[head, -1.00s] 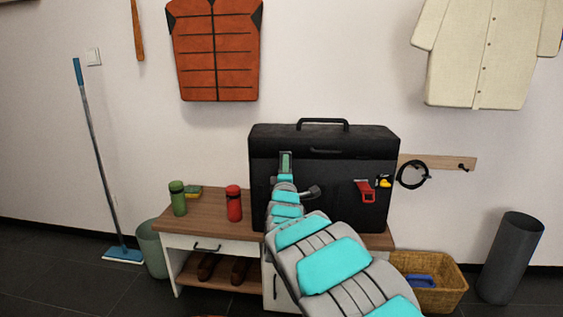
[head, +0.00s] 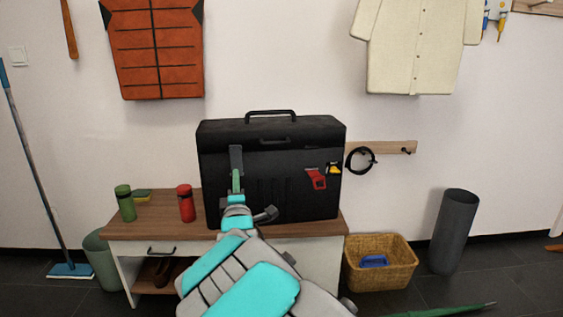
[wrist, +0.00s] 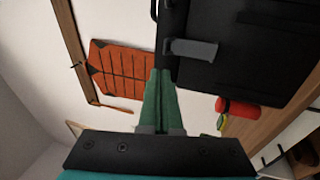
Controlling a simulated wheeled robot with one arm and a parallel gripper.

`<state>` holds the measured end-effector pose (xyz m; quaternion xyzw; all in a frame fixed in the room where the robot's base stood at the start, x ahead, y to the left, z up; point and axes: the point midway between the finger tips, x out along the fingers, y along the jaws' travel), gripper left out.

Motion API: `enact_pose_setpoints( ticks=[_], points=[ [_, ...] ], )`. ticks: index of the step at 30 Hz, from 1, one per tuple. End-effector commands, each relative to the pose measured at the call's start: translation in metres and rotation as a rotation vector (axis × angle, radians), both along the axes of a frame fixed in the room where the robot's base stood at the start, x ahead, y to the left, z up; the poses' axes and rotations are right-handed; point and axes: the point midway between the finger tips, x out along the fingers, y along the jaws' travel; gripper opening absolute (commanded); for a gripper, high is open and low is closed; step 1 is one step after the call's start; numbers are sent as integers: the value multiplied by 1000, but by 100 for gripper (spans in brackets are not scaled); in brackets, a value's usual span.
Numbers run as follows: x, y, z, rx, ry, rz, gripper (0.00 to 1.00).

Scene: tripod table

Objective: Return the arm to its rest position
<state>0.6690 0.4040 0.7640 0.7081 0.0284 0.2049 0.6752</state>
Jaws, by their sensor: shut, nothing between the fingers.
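My gripper (head: 236,172) is in front of the upright black case (head: 285,185), which stands on the wooden-topped bench. The green fingers are together and hold nothing. In the wrist view my gripper (wrist: 161,72) also shows its two fingers closed side by side. A dark grey latch-like piece (head: 236,157) on the case shows just above the fingertips; in the wrist view this piece (wrist: 190,49) lies to the right of the tips. I cannot tell the exact gap between fingers and case. My arm reaches up from the bottom of the head view.
A green bottle (head: 125,204) and a red bottle (head: 186,204) stand on the bench (head: 160,228), left of the case. A wicker basket (head: 381,270) and a grey bin (head: 454,231) stand on the floor to the right. A green pointed object (head: 445,310) lies at lower right.

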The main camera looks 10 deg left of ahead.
Motion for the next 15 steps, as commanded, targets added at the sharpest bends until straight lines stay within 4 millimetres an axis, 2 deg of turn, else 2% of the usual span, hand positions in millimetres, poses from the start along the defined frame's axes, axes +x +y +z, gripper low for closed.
enact_pose_setpoints(
  ticks=[4,8,11,15],
  points=[
    [10,-29,-5,40,104,-18,0],
    [18,-87,-24,137,324,-67,0],
    [10,-137,-45,240,523,-125,0],
    [-22,-202,-74,397,789,-230,0]
  ],
)
